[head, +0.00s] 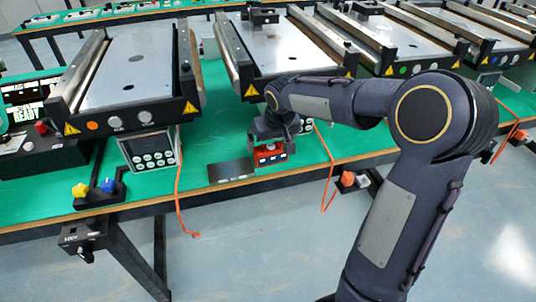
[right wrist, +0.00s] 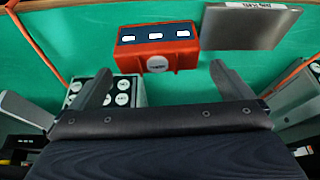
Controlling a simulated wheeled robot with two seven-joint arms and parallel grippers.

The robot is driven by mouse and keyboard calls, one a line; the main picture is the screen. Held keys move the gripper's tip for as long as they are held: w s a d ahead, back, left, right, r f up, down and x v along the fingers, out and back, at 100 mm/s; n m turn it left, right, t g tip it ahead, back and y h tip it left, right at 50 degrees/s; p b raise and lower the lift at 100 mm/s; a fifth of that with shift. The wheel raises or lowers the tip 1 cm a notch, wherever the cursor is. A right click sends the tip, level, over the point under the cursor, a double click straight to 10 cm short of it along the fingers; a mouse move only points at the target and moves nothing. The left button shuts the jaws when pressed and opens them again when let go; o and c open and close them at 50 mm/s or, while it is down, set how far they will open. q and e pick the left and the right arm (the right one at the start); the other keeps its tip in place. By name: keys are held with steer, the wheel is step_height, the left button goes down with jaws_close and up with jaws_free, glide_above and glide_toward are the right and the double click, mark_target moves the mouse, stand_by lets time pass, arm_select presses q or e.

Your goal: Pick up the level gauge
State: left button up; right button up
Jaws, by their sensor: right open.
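The level gauge looks to be the small orange-red box (head: 270,157) with a dark blue panel and white marks, on the green bench top near its front edge. It also shows in the right wrist view (right wrist: 158,50), with a round white label on its near side. My right gripper (head: 271,141) is just above and behind it in the head view, partly covering it. In the right wrist view the two fingers (right wrist: 161,80) are spread apart, empty, with the box beyond their tips. My left gripper does not show.
A dark flat plate (head: 232,170) lies beside the box, and appears as a grey plate (right wrist: 250,26) in the right wrist view. A button control box (head: 152,150) stands to the left. Mini conveyors (head: 128,70) fill the bench behind. Orange cables (head: 180,195) hang over the front edge.

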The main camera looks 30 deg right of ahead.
mark_target(271, 145)
steer(key=x, duration=0.5)
steer(key=shift+w+d+f, duration=0.1)
steer(key=shift+d+f, duration=0.1)
steer(key=shift+f, duration=0.1)
steer(key=shift+r, duration=0.1)
steer(key=c, duration=0.9)
steer(key=shift+o, duration=0.2)
steer(key=shift+r, duration=0.1)
